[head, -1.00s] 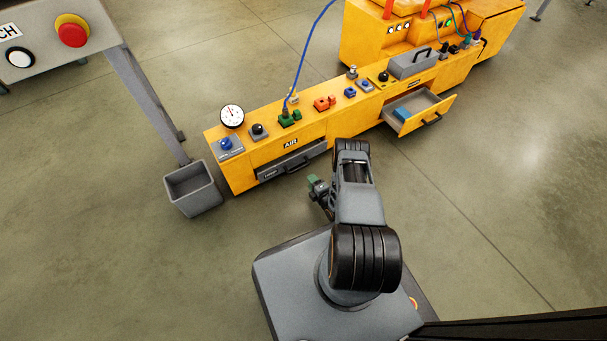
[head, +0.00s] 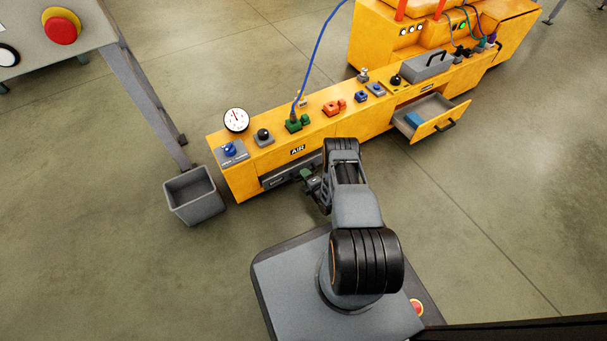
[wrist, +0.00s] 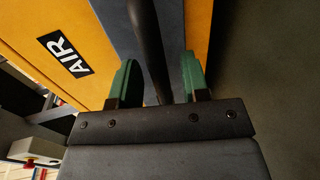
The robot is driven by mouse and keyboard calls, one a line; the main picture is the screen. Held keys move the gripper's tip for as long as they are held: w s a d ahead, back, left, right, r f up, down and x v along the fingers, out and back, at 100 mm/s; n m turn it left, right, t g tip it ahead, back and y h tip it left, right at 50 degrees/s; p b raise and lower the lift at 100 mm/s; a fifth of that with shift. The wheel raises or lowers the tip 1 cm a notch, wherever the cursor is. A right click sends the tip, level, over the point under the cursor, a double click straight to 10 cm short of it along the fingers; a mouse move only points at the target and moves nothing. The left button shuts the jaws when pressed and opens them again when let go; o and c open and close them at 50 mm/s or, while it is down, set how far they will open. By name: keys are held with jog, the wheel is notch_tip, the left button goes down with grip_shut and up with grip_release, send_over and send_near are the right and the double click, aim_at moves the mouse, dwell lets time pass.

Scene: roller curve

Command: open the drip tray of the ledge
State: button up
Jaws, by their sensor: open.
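The drip tray (head: 280,182) shows as a dark grey front low in the yellow ledge (head: 238,184), below the AIR label. It looks pushed in, and my arm partly covers it. In the wrist view the grey tray front (wrist: 118,22) fills the middle, with its black bar handle (wrist: 150,45) crossing in front. My gripper (wrist: 158,78) has green fingers, open, one on each side of the handle. A gap shows between the handle and each finger. In the head view my gripper (head: 308,178) is right at the tray front.
An open drawer (head: 434,128) with a blue item inside juts from the ledge at right. A grey bin (head: 194,197) stands at the ledge's left end. Buttons, a gauge (head: 236,119) and a blue hose (head: 322,45) are on top. The floor in front is clear.

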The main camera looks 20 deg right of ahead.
jog(key=shift+w, duration=0.3)
jog(key=shift+d, duration=0.1)
grip_shut()
dwell(0.4)
